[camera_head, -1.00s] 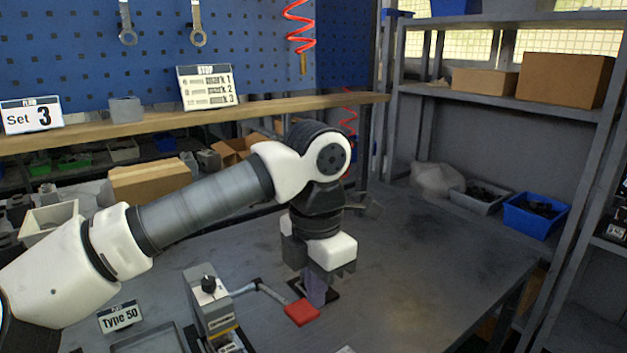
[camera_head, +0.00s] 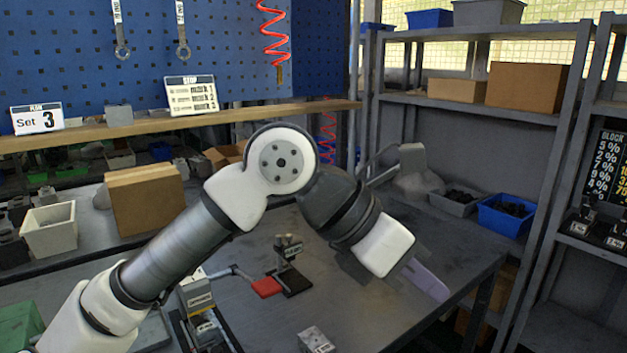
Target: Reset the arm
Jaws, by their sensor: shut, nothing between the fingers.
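My arm reaches in from the lower left, bends at a raised elbow and ends in my gripper (camera_head: 432,284). My gripper points down to the right, above the right part of the grey table (camera_head: 365,312). Its fingers are together with nothing seen between them, and it is clear of the objects on the table. A small valve block on a black base (camera_head: 289,266) stands near the table's middle. A red piece (camera_head: 266,287) lies beside it. A grey device (camera_head: 197,303) with a lever stands at the front left, partly behind my arm.
A small grey block (camera_head: 316,340) lies at the table's front. A cardboard box (camera_head: 146,198) and a white bin (camera_head: 50,229) stand at the left. A wooden shelf (camera_head: 250,113) runs behind my arm.

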